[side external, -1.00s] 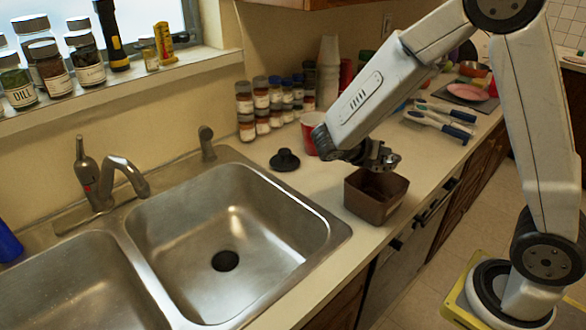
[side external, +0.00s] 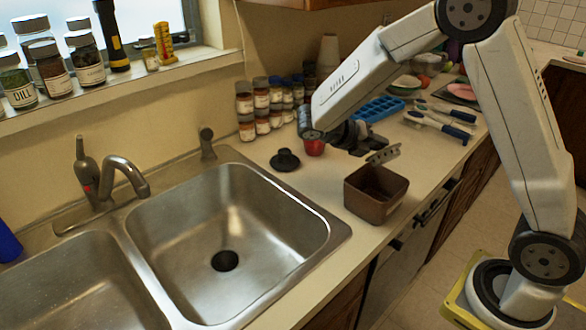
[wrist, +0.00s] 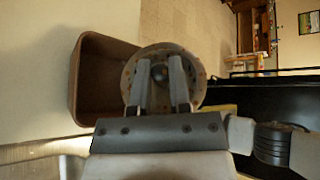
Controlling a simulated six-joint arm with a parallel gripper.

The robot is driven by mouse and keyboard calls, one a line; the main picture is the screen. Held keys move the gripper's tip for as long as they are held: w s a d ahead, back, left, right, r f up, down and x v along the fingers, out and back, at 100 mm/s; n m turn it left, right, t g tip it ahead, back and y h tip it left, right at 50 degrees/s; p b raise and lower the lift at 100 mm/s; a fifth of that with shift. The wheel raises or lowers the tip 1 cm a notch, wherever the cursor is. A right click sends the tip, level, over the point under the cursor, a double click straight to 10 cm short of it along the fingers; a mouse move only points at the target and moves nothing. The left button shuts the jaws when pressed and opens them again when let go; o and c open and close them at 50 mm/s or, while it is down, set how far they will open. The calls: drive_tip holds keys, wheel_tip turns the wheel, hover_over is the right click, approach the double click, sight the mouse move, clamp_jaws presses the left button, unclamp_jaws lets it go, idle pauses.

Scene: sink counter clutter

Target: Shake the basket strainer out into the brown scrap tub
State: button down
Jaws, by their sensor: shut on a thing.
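The basket strainer (side external: 384,154) is a small grey metal piece with holes. My gripper (side external: 368,138) is shut on it and holds it tilted just above the back of the brown scrap tub (side external: 368,204). In the wrist view the round strainer (wrist: 160,52) faces the camera, with both fingers of my gripper (wrist: 160,74) closed around its centre post. The tub (wrist: 76,92) shows there to the left, partly hidden behind the strainer. The tub stands upright on the counter. I cannot tell whether scraps are in the strainer or tub.
The double sink (side external: 275,225) lies left of the tub. A black stopper (side external: 285,161) and a red cup (side external: 314,148) sit behind it. Spice jars (side external: 262,108) line the wall. A blue tray (side external: 380,108) and brushes (side external: 438,122) lie further along the counter.

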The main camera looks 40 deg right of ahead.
drive_tip(key=shift+w+f+n+g, duration=0.2)
drive_tip(key=shift+n+g, duration=0.7)
drive_tip(key=shift+n, duration=0.2)
drive_tip(key=n+g, duration=0.1)
drive_tip(key=f+n+g, duration=0.1)
drive_tip(key=n, duration=0.1)
drive_tip(key=shift+w+d+f, duration=0.1)
drive_tip(key=n+g, duration=0.2)
drive_tip(key=shift+f+n+h, duration=0.25)
drive_tip(key=shift+n+h, duration=0.05)
drive_tip(key=shift+f+n+g+h, duration=0.25)
drive_tip(key=shift+n+g, duration=0.1)
drive_tip(key=shift+n, duration=0.45)
drive_tip(key=shift+f+n+g+h, duration=0.15)
drive_tip(key=shift+n+g+h, duration=0.15)
drive_tip(key=shift+n, duration=0.5)
